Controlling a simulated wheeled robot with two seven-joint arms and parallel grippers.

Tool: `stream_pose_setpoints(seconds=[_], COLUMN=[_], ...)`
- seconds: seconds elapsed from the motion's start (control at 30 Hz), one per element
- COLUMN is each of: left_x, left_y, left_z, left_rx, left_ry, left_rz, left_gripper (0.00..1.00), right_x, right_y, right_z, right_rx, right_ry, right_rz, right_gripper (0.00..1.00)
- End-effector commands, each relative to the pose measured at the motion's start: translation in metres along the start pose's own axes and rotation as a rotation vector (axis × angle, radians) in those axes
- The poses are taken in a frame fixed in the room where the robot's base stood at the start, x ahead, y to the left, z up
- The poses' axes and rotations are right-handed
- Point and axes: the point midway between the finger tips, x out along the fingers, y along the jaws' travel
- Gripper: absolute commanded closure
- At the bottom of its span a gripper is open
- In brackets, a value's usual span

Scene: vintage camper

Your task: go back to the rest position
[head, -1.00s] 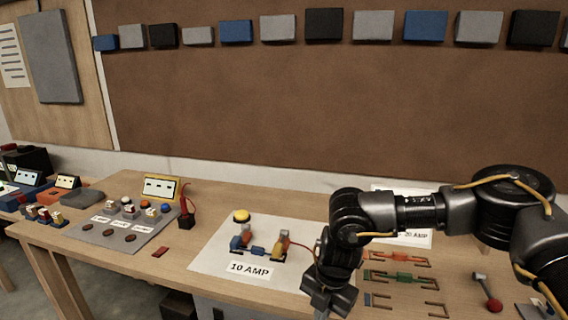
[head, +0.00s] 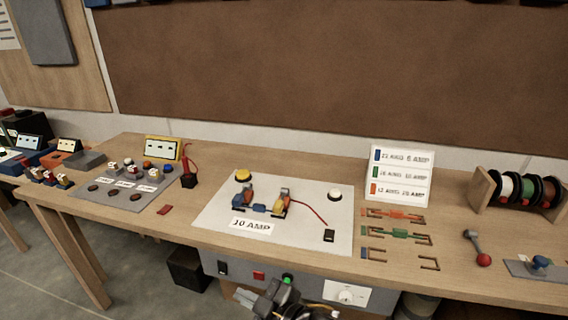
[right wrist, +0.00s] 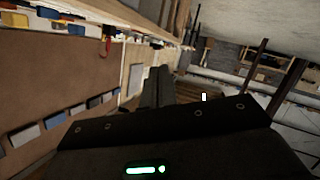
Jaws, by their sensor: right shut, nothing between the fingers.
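My right gripper (head: 262,300) is low at the bottom edge of the head view, in front of the bench's front side. Only part of it shows there. In the right wrist view its two dark fingers (right wrist: 157,85) lie together with nothing between them. They point along the side of the bench, with the floor to the right. My left gripper is in neither view.
The wooden bench (head: 110,222) bears a white 10 AMP sheet (head: 215,213) with small parts, a wire-gauge sign (head: 399,176), wire spools (head: 527,188) and a red-knobbed lever (head: 476,246).

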Motion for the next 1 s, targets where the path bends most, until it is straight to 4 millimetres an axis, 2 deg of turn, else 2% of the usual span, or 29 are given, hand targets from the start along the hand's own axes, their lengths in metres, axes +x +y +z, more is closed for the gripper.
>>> stream_pose_setpoints(seconds=[0.03, 0.07, 0.1, 0.2, 0.33, 0.5, 0.6, 0.8, 0.83, 1.0], left_x=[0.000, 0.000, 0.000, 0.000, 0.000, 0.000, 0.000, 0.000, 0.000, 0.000], left_y=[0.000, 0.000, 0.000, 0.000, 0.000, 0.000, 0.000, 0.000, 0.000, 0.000], left_z=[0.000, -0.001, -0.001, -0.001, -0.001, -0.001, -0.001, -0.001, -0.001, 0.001], left_rx=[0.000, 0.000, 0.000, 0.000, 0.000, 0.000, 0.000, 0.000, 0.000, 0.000], left_ry=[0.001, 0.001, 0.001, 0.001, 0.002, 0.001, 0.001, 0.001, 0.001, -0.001], left_rz=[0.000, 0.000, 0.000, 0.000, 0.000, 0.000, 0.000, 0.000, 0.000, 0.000], left_gripper=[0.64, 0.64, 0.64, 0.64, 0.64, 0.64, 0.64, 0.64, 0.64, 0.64], right_x=[-0.015, -0.026, -0.041, -0.089, -0.150, -0.211, -0.243, -0.299, -0.304, -0.276], right_y=[0.005, 0.008, 0.011, 0.006, -0.015, -0.045, -0.061, -0.093, -0.097, -0.107], right_z=[0.029, 0.047, 0.072, 0.138, 0.200, 0.244, 0.261, 0.282, 0.286, 0.332], right_rx=[0.113, 0.173, 0.253, 0.441, 0.619, 0.763, 0.827, 0.935, 0.946, 0.944], right_ry=[-0.078, -0.130, -0.204, -0.402, -0.617, -0.812, -0.904, -1.065, -1.083, -1.091], right_rz=[0.059, 0.095, 0.140, 0.232, 0.302, 0.344, 0.360, 0.381, 0.382, 0.367], right_gripper=[1.00, 1.00, 1.00, 1.00, 1.00, 1.00, 1.00, 1.00, 1.00, 1.00])
